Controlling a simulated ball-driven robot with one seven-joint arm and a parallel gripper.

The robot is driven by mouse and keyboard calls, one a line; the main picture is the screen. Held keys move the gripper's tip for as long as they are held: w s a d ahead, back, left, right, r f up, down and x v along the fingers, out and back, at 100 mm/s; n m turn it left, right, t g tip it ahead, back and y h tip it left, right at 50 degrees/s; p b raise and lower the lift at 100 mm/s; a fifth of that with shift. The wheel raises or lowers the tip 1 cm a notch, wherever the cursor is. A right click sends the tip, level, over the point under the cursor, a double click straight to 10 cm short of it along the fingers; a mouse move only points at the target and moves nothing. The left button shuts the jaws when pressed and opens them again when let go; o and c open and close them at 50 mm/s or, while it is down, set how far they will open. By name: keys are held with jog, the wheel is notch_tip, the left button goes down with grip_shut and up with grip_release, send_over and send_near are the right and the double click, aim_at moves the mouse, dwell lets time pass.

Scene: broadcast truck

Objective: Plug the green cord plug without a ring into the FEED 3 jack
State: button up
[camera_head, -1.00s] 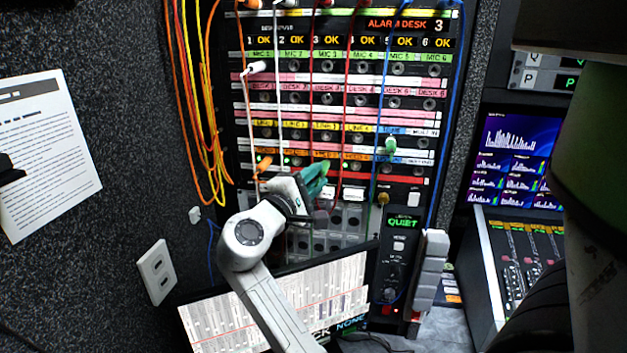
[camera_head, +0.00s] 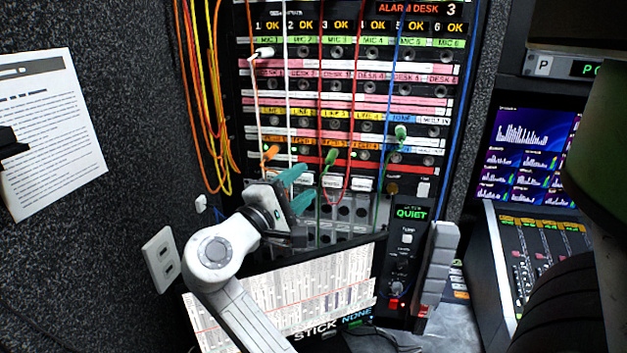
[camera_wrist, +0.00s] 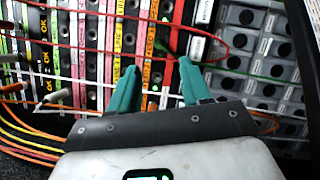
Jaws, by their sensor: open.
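A green plug (camera_head: 331,158) sits at the panel's third column, just below the orange label row, with its green cord hanging down. I see no ring on it; how deep it sits is unclear. It also shows in the wrist view (camera_wrist: 163,47). A second green plug (camera_head: 401,132) is higher up, in the fifth column, with a pale part on it; a ring cannot be made out. My gripper (camera_head: 308,187) has teal fingers spread apart, empty, to the left of and below the first plug. The wrist view shows the fingers (camera_wrist: 157,66) apart. The FEED lettering is too small to read.
An orange plug (camera_head: 270,152) and a white plug (camera_head: 262,53) sit in the left column. White, red and blue cords hang across the panel. A tilted screen (camera_head: 300,295) stands below my gripper, and a QUIET unit (camera_head: 411,214) is to its right.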

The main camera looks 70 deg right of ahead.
jog(key=shift+v, duration=1.5)
